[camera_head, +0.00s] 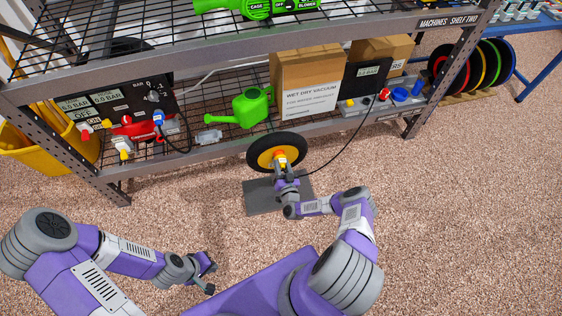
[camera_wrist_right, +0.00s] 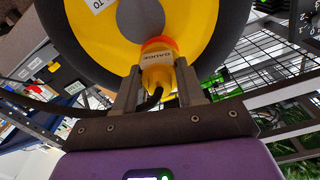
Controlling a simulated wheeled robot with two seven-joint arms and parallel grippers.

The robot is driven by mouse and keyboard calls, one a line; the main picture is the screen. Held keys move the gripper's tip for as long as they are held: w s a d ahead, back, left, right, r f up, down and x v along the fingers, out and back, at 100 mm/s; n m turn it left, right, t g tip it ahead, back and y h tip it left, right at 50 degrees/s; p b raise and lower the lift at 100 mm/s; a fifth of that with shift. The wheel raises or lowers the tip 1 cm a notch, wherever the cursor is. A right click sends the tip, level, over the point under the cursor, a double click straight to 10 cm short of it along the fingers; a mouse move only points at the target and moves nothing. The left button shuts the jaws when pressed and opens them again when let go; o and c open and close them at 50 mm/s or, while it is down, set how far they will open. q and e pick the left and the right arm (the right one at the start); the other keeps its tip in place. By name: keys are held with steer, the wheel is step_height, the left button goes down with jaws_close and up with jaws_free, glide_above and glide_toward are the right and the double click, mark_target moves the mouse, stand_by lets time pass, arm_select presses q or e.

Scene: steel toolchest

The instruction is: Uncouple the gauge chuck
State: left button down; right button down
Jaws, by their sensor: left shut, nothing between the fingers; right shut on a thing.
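The gauge chuck (camera_wrist_right: 157,75) is yellow with an orange collar and the word GAUGE; it also shows small in the head view (camera_head: 281,158). It sits against the yellow hub of a black-tyred wheel (camera_head: 255,156); the valve is hidden. My right gripper (camera_wrist_right: 158,88) is shut on the chuck, one finger on each side. In the head view my right gripper (camera_head: 282,170) is in front of the wheel's hub. A black hose (camera_head: 345,145) runs from the chuck towards a gauge box (camera_head: 367,72) on the shelf. My left gripper (camera_head: 210,275) is shut and empty, low and left of the wheel.
The wheel stands at a dark grey floor plate (camera_head: 262,200) before the steel shelf (camera_head: 215,150). The shelf holds a green watering can (camera_head: 250,107), a cardboard box (camera_head: 305,75) and a control panel (camera_head: 115,103) with hoses. The carpet in front is clear.

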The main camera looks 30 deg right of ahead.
steer(key=shift+n+p, duration=0.6)
steer(key=shift+n, duration=1.4)
steer(key=shift+a+n+p, duration=0.1)
steer(key=shift+n+p, duration=0.3)
steer(key=shift+n, duration=0.4)
steer(key=n+p, duration=0.1)
steer(key=n, duration=0.3)
steer(key=shift+f, duration=0.1)
steer(key=shift+s+a+p, duration=0.1)
steer(key=shift+s+p, duration=0.3)
steer(key=shift+s, duration=0.3)
steer(key=shift+p+v, duration=0.55)
steer(key=shift+v, duration=0.7)
